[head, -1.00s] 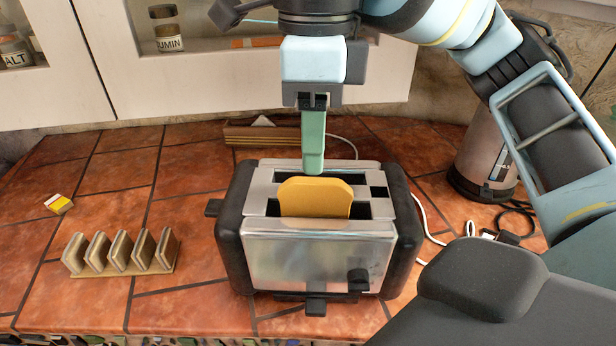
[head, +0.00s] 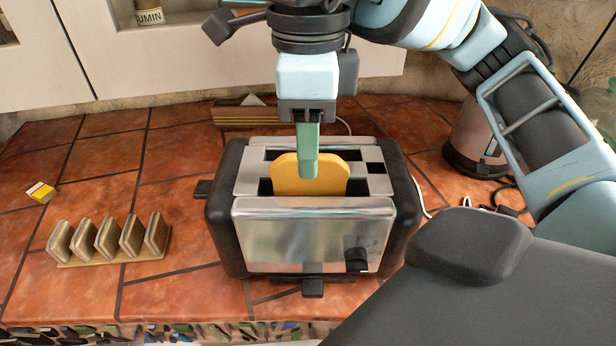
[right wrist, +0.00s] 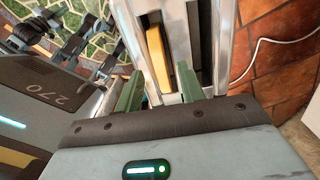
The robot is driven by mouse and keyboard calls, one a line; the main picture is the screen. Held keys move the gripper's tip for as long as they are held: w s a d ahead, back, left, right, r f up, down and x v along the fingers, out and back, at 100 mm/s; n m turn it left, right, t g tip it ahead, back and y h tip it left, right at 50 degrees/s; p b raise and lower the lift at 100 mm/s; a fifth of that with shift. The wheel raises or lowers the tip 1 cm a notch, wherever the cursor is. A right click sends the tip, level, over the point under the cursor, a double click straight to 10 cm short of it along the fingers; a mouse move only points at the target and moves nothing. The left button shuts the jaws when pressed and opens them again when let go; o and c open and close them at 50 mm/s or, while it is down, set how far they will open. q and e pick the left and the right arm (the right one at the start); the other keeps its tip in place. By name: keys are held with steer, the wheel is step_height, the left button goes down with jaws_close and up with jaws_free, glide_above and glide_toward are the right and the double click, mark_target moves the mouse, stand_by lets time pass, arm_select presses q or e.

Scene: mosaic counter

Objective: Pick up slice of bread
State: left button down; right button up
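The slice of bread (head: 331,181) stands upright in the front slot of the silver and black toaster (head: 300,238), its top half sticking out. My right gripper (head: 308,172) points down over it, and the finger that shows overlaps the bread's middle. In the right wrist view, the two green fingers of my right gripper (right wrist: 160,92) are apart, and the bread (right wrist: 158,58) shows beyond the gap between them. They do not visibly grip it. The toaster's rear slot looks empty. My left gripper is not in view.
A rack (head: 112,256) with several slots stands left of the toaster. A small yellow and white box (head: 40,192) lies farther left. A wooden holder (head: 236,116) is behind the toaster, and a metal kettle-like appliance (head: 470,135) with cables stands at the back right.

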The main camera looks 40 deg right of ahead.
steer(key=shift+d+f, duration=0.1)
steer(key=shift+f, duration=1.45)
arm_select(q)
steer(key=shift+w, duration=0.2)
arm_select(e)
steer(key=c, duration=0.7)
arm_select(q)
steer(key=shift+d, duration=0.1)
arm_select(e)
steer(key=shift+c, duration=0.2)
steer(key=shift+r, duration=0.15)
